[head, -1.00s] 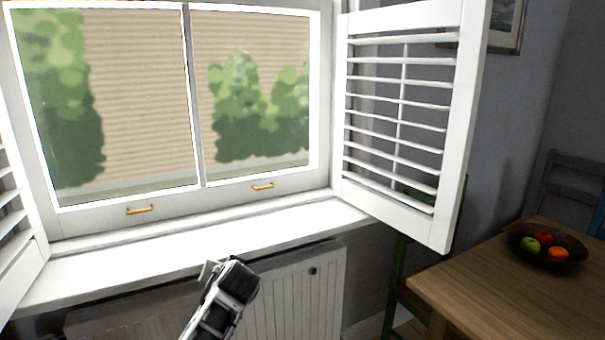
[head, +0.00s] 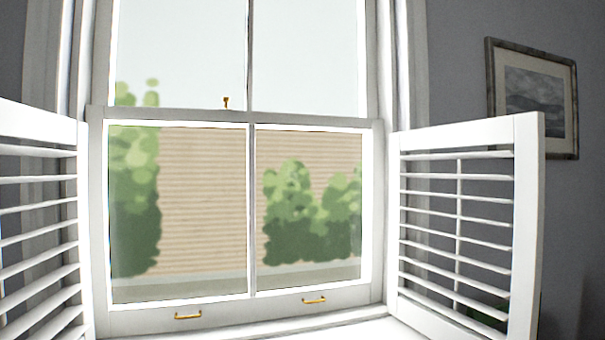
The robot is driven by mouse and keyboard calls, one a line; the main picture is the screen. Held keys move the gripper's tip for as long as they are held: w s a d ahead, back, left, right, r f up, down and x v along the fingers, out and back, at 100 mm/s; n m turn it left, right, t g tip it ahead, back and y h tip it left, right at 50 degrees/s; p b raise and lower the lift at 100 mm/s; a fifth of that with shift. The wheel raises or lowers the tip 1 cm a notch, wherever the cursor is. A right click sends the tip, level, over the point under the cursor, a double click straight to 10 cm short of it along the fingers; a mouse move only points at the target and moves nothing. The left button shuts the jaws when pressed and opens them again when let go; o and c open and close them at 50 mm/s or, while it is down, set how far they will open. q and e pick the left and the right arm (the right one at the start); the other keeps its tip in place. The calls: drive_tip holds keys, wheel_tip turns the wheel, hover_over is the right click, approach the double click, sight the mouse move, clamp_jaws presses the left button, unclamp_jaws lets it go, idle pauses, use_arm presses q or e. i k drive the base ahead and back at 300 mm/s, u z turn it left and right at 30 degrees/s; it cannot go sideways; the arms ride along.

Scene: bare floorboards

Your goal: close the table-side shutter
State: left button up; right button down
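The table-side shutter (head: 530,230) is the white louvred panel on the right of the window. It is hinged at the window's right frame and stands open, swung out into the room. Its slats are tilted open and a thin vertical rod runs down their middle. A matching white shutter (head: 82,230) stands open on the left side. The sash window (head: 250,118) between them is shut. Neither of my grippers shows in the head view now. The table is out of view.
The white sill (head: 350,331) shows at the bottom edge. Two brass lifts, one on the left (head: 188,315) and one on the right (head: 314,300), sit on the lower sash. A framed picture (head: 535,95) hangs on the grey wall behind the right shutter.

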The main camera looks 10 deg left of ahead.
sight(527, 130)
drive_tip(key=z, duration=1.5)
drive_tip(key=i, duration=0.85)
drive_tip(key=u, duration=1.65)
